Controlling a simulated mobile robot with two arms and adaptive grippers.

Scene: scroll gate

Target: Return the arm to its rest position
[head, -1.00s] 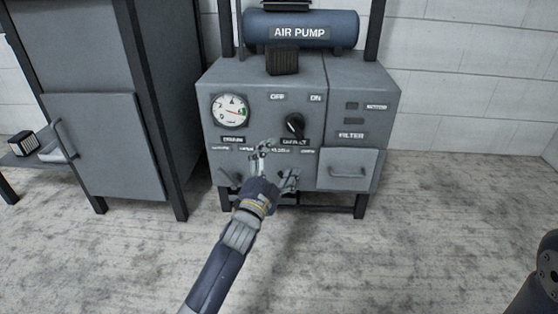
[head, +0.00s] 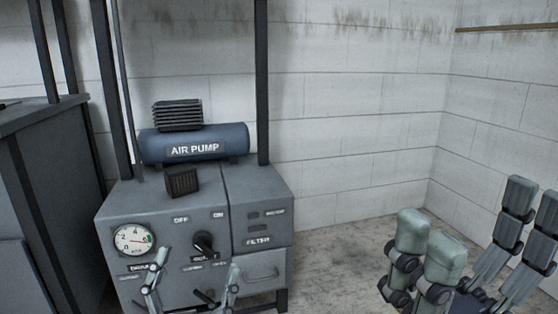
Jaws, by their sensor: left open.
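My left gripper (head: 195,270) is at the bottom left of the head view, in front of the air pump's control panel (head: 224,222). Its two fingers are spread apart with nothing seen between them. Its palm and arm are below the picture edge. My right gripper (head: 474,235) is large and close at the lower right. Its fingers point up and stand apart, with nothing between them. Whether my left fingers touch the panel, I cannot tell.
The panel has a round gauge (head: 134,240), a black knob (head: 204,244) and a filter drawer (head: 260,274). The blue air pump tank (head: 194,144) sits above. A grey cabinet (head: 48,165) stands at left. Floor (head: 345,265) shows clear between the panel unit and my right gripper.

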